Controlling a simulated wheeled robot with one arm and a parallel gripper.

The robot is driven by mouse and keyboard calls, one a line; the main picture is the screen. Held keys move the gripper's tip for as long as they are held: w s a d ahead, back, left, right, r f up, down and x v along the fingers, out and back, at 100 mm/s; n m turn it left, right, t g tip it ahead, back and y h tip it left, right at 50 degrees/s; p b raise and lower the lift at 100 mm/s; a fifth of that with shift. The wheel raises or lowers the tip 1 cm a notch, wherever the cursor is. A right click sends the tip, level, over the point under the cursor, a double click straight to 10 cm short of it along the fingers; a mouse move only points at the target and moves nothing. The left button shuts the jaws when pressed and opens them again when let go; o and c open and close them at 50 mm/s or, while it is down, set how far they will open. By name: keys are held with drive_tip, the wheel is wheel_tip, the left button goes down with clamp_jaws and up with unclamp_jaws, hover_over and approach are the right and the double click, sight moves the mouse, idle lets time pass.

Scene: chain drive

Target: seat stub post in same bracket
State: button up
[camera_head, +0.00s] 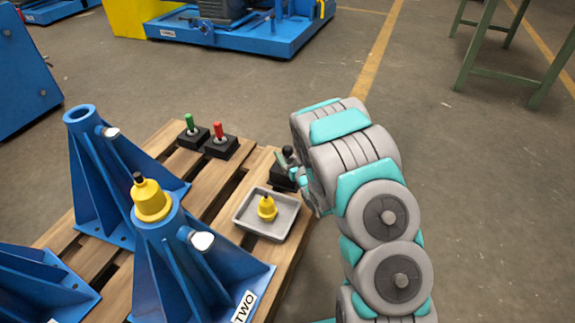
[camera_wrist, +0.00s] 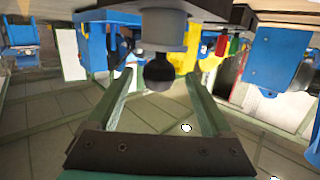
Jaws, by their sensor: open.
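A grey post with a round black knob (camera_head: 287,151) stands on a black block (camera_head: 283,179) at the pallet's right edge. It shows large and inverted in the wrist view (camera_wrist: 160,72). My gripper (camera_wrist: 160,78) is open, with one finger on each side of the knob; I cannot tell whether they touch it. In the head view its fingers are partly hidden by my wrist. A blue bracket labelled TWO (camera_head: 165,255) has a yellow stepped piece with a dark tip (camera_head: 152,200) in its top socket. A blue bracket behind it (camera_head: 88,150) has an open, empty top.
A grey tray (camera_head: 240,219) with a small yellow stepped piece (camera_head: 267,208) lies beside my gripper. Black blocks with a green post (camera_head: 189,122) and a red post (camera_head: 218,131) stand further back on the pallet (camera_head: 160,143).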

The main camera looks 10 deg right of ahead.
drive_tip(key=x, duration=0.4)
drive_tip(key=shift+w+f+b, duration=0.15)
drive_tip(key=shift+w+b, duration=0.05)
drive_tip(key=shift+b, duration=0.2)
drive_tip(key=shift+w, duration=0.35)
drive_tip(key=shift+c, duration=0.3)
clamp_jaws()
idle(0.5)
